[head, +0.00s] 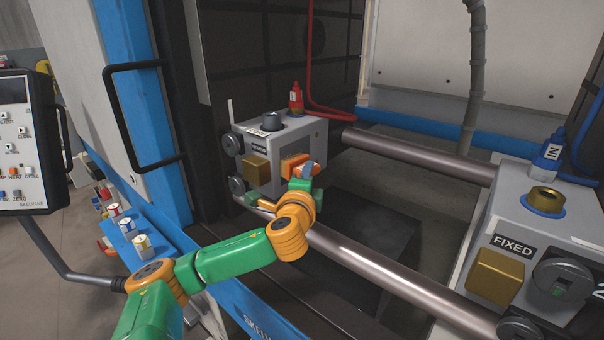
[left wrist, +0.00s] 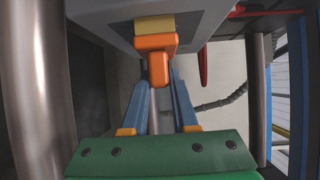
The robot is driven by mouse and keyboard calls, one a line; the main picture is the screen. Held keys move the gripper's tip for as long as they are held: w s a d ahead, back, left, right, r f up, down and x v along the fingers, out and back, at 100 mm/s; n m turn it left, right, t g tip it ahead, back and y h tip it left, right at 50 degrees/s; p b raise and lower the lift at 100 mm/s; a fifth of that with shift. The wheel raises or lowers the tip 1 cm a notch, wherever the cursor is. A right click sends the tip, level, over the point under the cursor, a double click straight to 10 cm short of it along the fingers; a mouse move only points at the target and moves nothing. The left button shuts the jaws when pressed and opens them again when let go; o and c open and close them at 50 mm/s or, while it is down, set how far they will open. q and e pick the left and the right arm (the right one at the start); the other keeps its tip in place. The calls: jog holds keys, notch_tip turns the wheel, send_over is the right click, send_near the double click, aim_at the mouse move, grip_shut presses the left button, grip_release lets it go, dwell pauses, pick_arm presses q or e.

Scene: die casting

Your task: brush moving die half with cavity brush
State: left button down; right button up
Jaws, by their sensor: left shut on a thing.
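The moving die half (head: 290,137) is a grey block at the centre of the head view, with a brass-coloured block on its near side. My left gripper (head: 301,178) is in front of its right-hand face. The gripper is shut on the orange handle of the cavity brush (head: 294,164). In the left wrist view, the blue fingers (left wrist: 159,90) close in on the orange brush (left wrist: 156,44). Its tan end lies over the grey die block (left wrist: 105,12). I cannot tell whether the bristles touch the face. The cavity is hidden. My right gripper is not in view.
The fixed die half (head: 575,220), labelled FIXED, stands at the right. A red hose (head: 308,70) rises behind the moving half. A door handle (head: 120,110) and control panel (head: 25,140) are at left.

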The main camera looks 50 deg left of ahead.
aim_at(320, 167)
pick_arm(q)
jog(key=shift+w+a, duration=0.1)
jog(key=shift+w, duration=0.6)
jog(key=shift+s+p, duration=0.15)
jog(key=shift+p, duration=0.65)
jog(key=s, duration=0.3)
jog(key=shift+s+d+f, duration=0.1)
jog(key=shift+d, duration=0.15)
jog(key=shift+s, duration=0.2)
jog(key=shift+w+a+r+p, duration=0.1)
jog(key=shift+w+r+p, duration=0.2)
jog(key=shift+w, duration=0.7)
jog(key=shift+w+a+r+p, duration=0.1)
jog(key=shift+w+p, duration=0.25)
jog(key=shift+w, duration=0.65)
jog(key=w, duration=0.2)
jog(key=w+p, duration=0.1)
jog(key=shift+w+a+f, duration=0.1)
jog(key=shift+a, duration=0.15)
jog(key=shift+s+d, duration=0.2)
jog(key=shift+s, duration=1.65)
jog(key=s, duration=0.3)
jog(key=shift+s+d+p, duration=0.25)
jog(key=shift+p, duration=0.15)
jog(key=shift+w+d, duration=0.2)
jog(key=shift+d, duration=1.3)
jog(key=shift+w+d, duration=0.2)
jog(key=shift+d, duration=1.3)
